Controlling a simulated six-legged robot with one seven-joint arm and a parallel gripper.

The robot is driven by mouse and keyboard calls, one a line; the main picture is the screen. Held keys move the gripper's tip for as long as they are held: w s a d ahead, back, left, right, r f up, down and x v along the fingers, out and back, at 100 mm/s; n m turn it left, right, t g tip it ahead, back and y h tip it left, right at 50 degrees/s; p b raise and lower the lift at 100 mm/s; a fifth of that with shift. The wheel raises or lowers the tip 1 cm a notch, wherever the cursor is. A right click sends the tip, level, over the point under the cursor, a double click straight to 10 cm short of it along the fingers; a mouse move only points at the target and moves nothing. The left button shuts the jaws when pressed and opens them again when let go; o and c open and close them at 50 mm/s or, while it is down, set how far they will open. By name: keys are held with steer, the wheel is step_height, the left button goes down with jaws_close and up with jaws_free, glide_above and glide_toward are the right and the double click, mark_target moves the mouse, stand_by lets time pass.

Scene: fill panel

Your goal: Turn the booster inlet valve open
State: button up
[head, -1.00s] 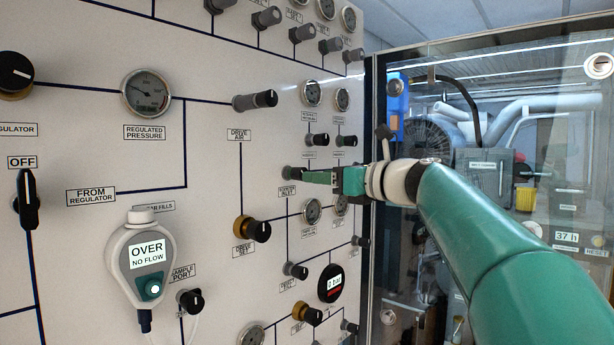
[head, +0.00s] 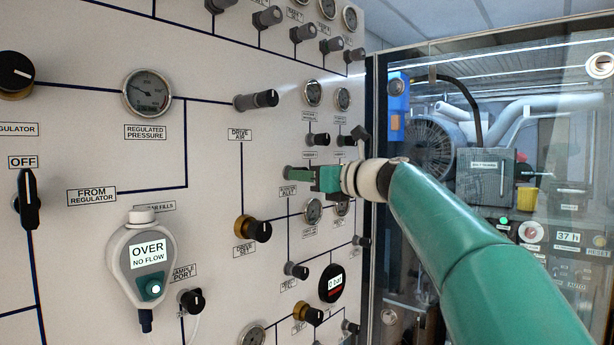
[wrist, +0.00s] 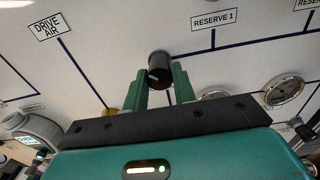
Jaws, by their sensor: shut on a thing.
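The booster inlet valve is a small black knob (wrist: 158,66) on the upright panel, with a pale pointer mark on its face. My gripper (wrist: 159,78) is shut on it, one green finger on each side. In the head view, my gripper (head: 300,173) reaches the panel from the right, just above the "BOOSTER INLET" label (head: 288,192). There the fingers largely hide the knob. How far the valve is turned is hard to tell.
The drive set knob (head: 257,230) sits below left, and the drive air knob (head: 256,100) is above left. Small gauges (head: 313,211) and knobs sit close around my gripper. A digital gauge (head: 331,284) is lower right. A glazed cabinet (head: 500,130) stands right of the panel.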

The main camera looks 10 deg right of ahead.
steer(key=shift+n, duration=0.4)
steer(key=shift+d+n, duration=0.15)
steer(key=shift+n, duration=10.65)
steer(key=o, duration=0.9)
steer(key=shift+s+r, duration=0.1)
steer(key=shift+o, duration=0.4)
steer(key=v, duration=1.3)
steer(key=shift+s+d, duration=0.2)
